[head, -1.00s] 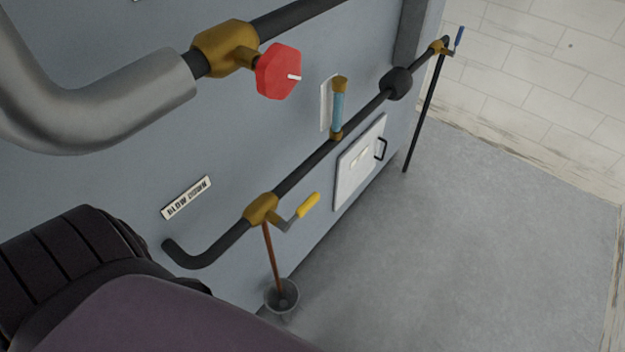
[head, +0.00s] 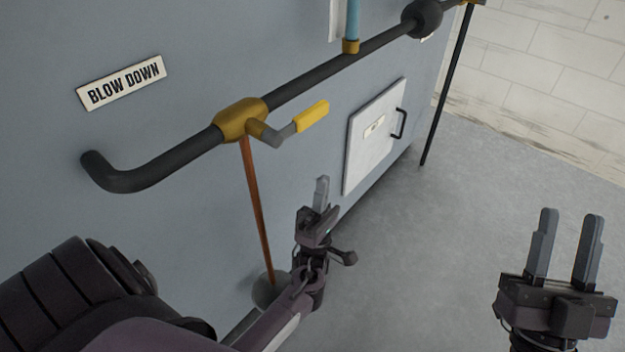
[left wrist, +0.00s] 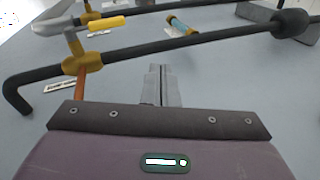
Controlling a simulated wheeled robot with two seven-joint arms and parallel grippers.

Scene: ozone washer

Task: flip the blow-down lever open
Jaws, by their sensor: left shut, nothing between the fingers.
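The blow-down lever has a yellow handle (head: 311,116) on a grey arm, fixed to a brass valve (head: 242,119) on a dark pipe. The handle points to the right and slightly up in the head view. In the left wrist view the yellow handle (left wrist: 106,23) shows at the upper left, beyond the brass valve (left wrist: 82,63). My left gripper (head: 321,192) is shut and empty, below the handle and apart from it; its fingers also show in the left wrist view (left wrist: 158,85). My right gripper (head: 565,245) is open and empty at the lower right, away from the wall.
A BLOW DOWN sign (head: 121,83) is on the grey panel left of the valve. A copper drain pipe (head: 257,210) runs down to a grey funnel (head: 264,291), partly hidden by my left arm. A white hatch (head: 374,137) is to the right. Open floor lies right of the panel.

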